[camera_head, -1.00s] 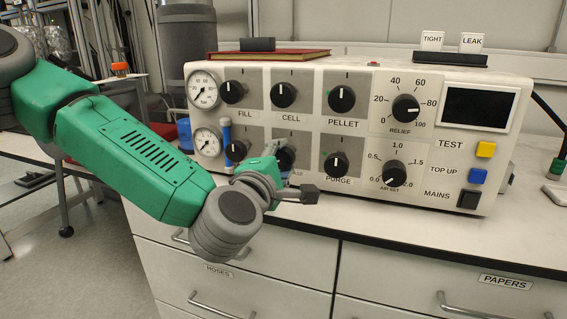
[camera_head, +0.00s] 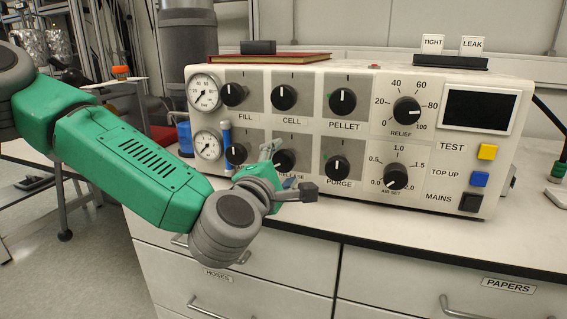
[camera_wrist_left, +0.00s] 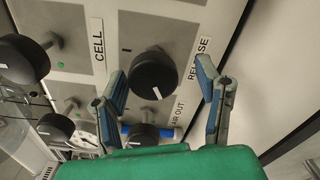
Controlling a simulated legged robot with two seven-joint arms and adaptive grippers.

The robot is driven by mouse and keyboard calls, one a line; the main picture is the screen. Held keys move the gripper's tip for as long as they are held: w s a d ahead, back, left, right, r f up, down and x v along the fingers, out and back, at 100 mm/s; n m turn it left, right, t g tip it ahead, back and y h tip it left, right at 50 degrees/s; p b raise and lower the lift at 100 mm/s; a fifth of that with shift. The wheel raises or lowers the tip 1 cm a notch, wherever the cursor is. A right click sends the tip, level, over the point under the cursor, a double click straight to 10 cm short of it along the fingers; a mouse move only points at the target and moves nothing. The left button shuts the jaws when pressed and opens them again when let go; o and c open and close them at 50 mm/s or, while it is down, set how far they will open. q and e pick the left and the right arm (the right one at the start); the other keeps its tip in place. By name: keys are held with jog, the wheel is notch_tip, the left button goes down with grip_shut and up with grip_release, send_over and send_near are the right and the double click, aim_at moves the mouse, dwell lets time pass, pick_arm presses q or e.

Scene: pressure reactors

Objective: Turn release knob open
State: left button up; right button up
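The release knob (camera_head: 284,160) is a round black knob on the lower row of the white control panel, above the RELEASE label. In the left wrist view the knob (camera_wrist_left: 153,73) shows whole, with a white mark on its face. My left gripper (camera_head: 273,160) is in front of the panel beside this knob and covers part of it in the head view. In the left wrist view the gripper (camera_wrist_left: 164,95) is open, with one finger on each side below the knob. I see no finger clearly touching it. My right gripper is not in view.
The cell knob (camera_head: 284,97) is above, and the purge knob (camera_head: 337,168) is to the right. A blue upright tube (camera_head: 226,135) and gauges (camera_head: 207,145) are to the left. Drawers (camera_head: 285,260) lie under the bench edge. A red book (camera_head: 300,57) lies on top.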

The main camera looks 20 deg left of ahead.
pick_arm(q)
jog(key=shift+r, duration=0.15)
jog(key=s, duration=0.7)
jog(key=shift+s+a, duration=0.2)
jog(key=s+d+f+m+g+h+p, duration=0.1)
jog(key=s+f+m+g, duration=0.25)
jog(key=f, duration=0.35)
jog(key=s+d+f+m+g+h+p, duration=0.1)
jog(key=s+f+m+g+p, duration=0.1)
jog(key=f+m, duration=0.35)
jog(key=s+d+f+m+g+h+p, duration=0.1)
jog(key=s+f+m+g, duration=0.15)
jog(key=f, duration=0.65)
jog(key=s+a+f+m+g+y+p, duration=0.1)
jog(key=s+a+f+m+g, duration=0.3)
jog(key=s, duration=0.6)
jog(key=s+a+f+m+g+y+p, duration=0.2)
jog(key=s+a+f+m+g+p, duration=0.1)
jog(key=s+a+f+m+g, duration=0.2)
jog(key=s+a+f+m, duration=0.2)
jog(key=s+a+f, duration=0.2)
jog(key=s, duration=0.1)
jog(key=shift+a+f+y, duration=0.25)
jog(key=shift+a+y, duration=0.05)
jog(key=shift+a, duration=0.05)
